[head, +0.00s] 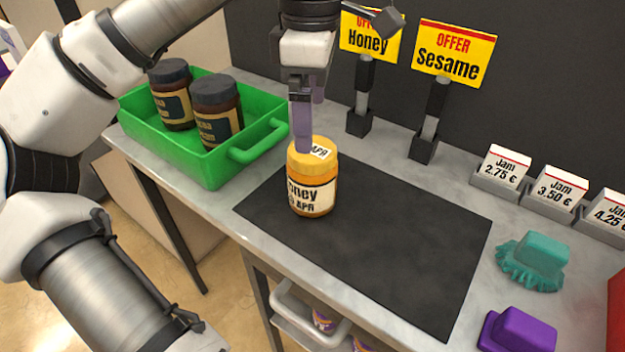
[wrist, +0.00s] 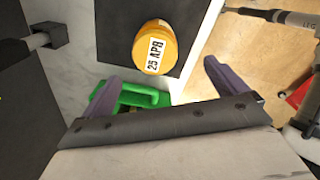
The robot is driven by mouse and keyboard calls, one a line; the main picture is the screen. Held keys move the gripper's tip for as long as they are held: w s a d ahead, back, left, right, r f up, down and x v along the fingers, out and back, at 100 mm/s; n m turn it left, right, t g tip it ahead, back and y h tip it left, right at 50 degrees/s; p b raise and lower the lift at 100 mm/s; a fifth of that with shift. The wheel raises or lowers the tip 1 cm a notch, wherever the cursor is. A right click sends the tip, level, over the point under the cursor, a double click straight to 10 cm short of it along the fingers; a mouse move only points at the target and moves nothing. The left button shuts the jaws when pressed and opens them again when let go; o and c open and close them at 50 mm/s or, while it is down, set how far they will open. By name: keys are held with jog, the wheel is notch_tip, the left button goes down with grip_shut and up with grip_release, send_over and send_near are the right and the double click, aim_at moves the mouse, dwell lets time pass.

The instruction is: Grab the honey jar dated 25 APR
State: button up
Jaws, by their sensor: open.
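A honey jar (head: 312,188) with a yellow lid stands upright on the black mat (head: 390,240). Its front label is partly readable as "oney" and "APR". In the wrist view the jar's lid (wrist: 155,47) carries a white sticker reading "25 APR". My gripper (head: 305,120) is above the jar, pointing down, with its fingers apart and nothing between them. In the head view one fingertip overlaps the lid's back edge; I cannot tell whether it touches. In the wrist view the jar lies beyond the fingertips (wrist: 165,80), nearer the left finger.
A green tray (head: 215,170) with two dark jars (head: 190,100) stands left of the mat. Sign stands (head: 430,120) and price holders (head: 500,172) line the back. A teal brush (head: 535,258) and purple brush (head: 518,330) lie right. The mat's right part is clear.

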aim_at(313, 173)
notch_tip(313, 173, down, 7)
jog(key=shift+f, duration=0.1)
jog(key=shift+w+d+f, duration=0.1)
jog(key=shift+w+f, duration=0.1)
jog(key=shift+f, duration=1.2)
jog(key=shift+w+d+f, duration=0.1)
jog(key=shift+w+f, duration=0.1)
jog(key=shift+f, duration=1.15)
jog(key=c, duration=1.4)
